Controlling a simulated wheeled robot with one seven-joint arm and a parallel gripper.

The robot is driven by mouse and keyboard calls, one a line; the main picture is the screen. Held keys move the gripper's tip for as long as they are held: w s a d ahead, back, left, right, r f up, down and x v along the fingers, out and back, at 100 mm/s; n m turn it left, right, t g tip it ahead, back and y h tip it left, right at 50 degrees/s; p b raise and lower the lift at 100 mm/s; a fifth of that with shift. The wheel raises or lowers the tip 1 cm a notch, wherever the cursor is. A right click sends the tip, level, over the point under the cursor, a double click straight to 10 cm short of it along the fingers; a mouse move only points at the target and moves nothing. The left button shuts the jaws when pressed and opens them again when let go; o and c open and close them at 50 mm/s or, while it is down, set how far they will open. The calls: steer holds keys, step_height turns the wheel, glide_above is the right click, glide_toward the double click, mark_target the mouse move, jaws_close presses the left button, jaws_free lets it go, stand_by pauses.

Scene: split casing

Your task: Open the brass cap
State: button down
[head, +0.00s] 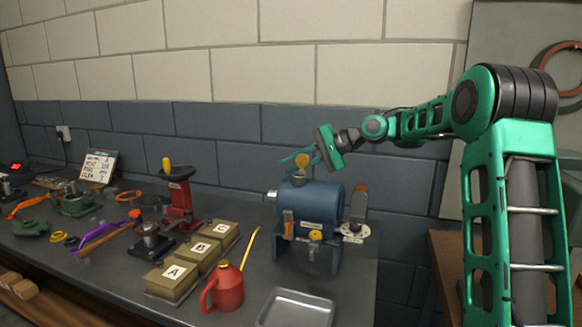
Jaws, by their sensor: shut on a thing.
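The brass cap (303,160) is a small round yellow piece, tilted up above a short neck on top of a blue cylindrical casing (325,204). My gripper (296,160) comes in from the upper right and is shut on the cap, its teal fingers beside it. The fingers partly hide the cap and its link to the neck, so I cannot tell how it is joined there.
The casing stands on a dark bench near the block wall. A red oil can (226,289) and a metal tray (297,309) are in front of it. Boxes marked A (174,275), B (199,251) and C (222,231) and a red press (181,200) stand left.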

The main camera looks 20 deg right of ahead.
steer(key=shift+w+d, duration=0.1)
steer(key=shift+d, duration=0.05)
steer(key=c, duration=1.7)
jaws_free()
steer(key=shift+c, duration=0.2)
steer(key=shift+o, duration=0.3)
